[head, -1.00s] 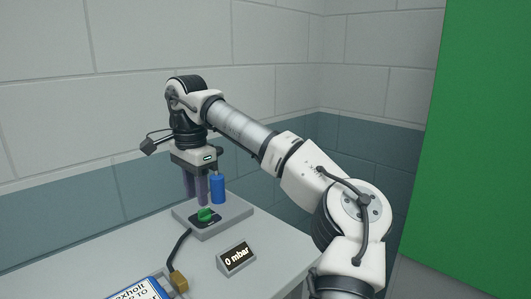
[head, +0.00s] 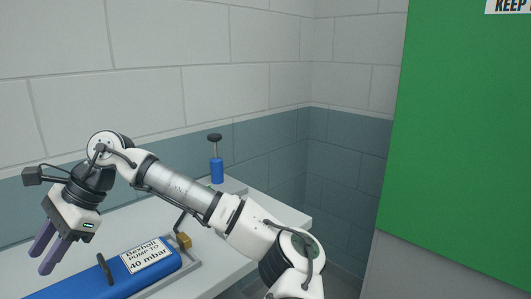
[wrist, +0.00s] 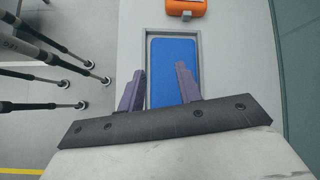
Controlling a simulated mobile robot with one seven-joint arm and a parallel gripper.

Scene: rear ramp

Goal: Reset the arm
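My arm stretches across the head view from the lower right. In the wrist view a blue panel or body (wrist: 172,72) in a grey frame lies behind the fingers; there is a visible gap around them in the head view.
A blue cylinder (head: 110,281), labelled to pump to 40 mbar, lies on the grey table (head: 285,215). A blue pump with a black knob (head: 216,171) stands at the back. A green panel (head: 455,140) is at right. The wrist view shows dark poles (wrist: 45,75) at left and an orange object (wrist: 186,7).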

